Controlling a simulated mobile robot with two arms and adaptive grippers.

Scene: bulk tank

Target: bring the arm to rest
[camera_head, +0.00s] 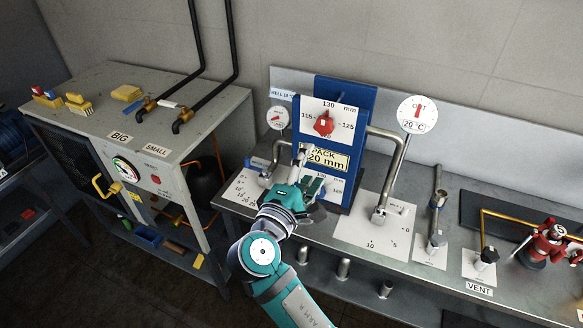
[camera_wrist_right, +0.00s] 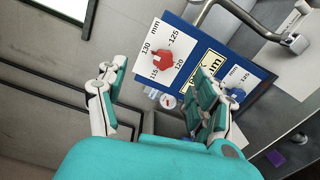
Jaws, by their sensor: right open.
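My right arm, teal and white, reaches up from the lower middle of the head view. Its right gripper (camera_head: 301,178) is in front of the blue panel (camera_head: 345,92), near the yellow-edged "PACK 20 mm" label (camera_head: 327,158). In the right wrist view the two fingers of the gripper (camera_wrist_right: 158,95) stand wide apart with nothing between them. The red knob (camera_head: 324,124) on the panel's upper white plate shows clear of the gripper. It also shows in the wrist view (camera_wrist_right: 163,57). A blue knob (camera_wrist_right: 236,94) on the lower plate sits just past the right finger. My left gripper is not in view.
A steel bench (camera_head: 415,282) carries lever pipes, gauges (camera_head: 417,114) and, at right, a red valve (camera_head: 549,243). A grey cabinet (camera_head: 190,118) with brass-valved black hoses stands at left. Several short metal stubs (camera_head: 343,269) stick out below the bench front.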

